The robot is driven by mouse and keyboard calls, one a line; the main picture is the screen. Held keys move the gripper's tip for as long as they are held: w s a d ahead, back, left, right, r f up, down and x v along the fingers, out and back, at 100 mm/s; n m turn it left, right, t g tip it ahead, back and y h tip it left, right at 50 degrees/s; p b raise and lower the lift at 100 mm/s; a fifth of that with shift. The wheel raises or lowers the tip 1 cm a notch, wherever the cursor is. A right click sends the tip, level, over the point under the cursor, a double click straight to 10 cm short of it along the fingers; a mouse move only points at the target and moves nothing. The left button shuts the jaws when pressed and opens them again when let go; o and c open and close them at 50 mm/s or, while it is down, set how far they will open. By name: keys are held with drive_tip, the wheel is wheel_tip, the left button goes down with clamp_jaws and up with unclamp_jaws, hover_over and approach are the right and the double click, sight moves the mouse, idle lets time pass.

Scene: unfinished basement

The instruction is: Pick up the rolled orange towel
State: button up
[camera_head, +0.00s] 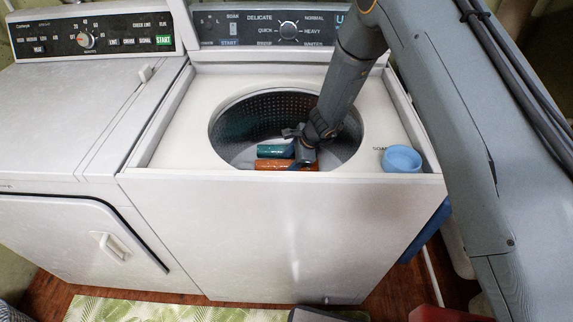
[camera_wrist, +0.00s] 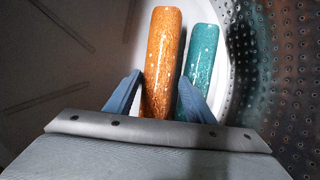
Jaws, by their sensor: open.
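The rolled orange towel (camera_head: 285,165) lies in the drum of the open top-load washer (camera_head: 275,125), near its front wall. In the wrist view the orange towel (camera_wrist: 160,62) runs away from me, its near end between the two blue fingers of my gripper (camera_wrist: 158,95). The fingers are open, one on each side of it, and I cannot tell whether they touch it. A rolled teal towel (camera_head: 275,151) lies beside it; in the wrist view the teal towel (camera_wrist: 200,65) is to its right, with the right finger over its near end. My gripper (camera_head: 303,158) is down inside the drum.
The perforated drum wall (camera_wrist: 285,85) curves close on the right in the wrist view. The washer's rim surrounds my arm. A light blue cup (camera_head: 401,158) stands on the washer top at the right. A dryer (camera_head: 80,120) stands at the left.

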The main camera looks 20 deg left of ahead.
drive_tip(key=shift+a+f, duration=0.1)
drive_tip(key=shift+f, duration=0.2)
drive_tip(key=shift+c, duration=0.3)
drive_tip(key=c, duration=0.7)
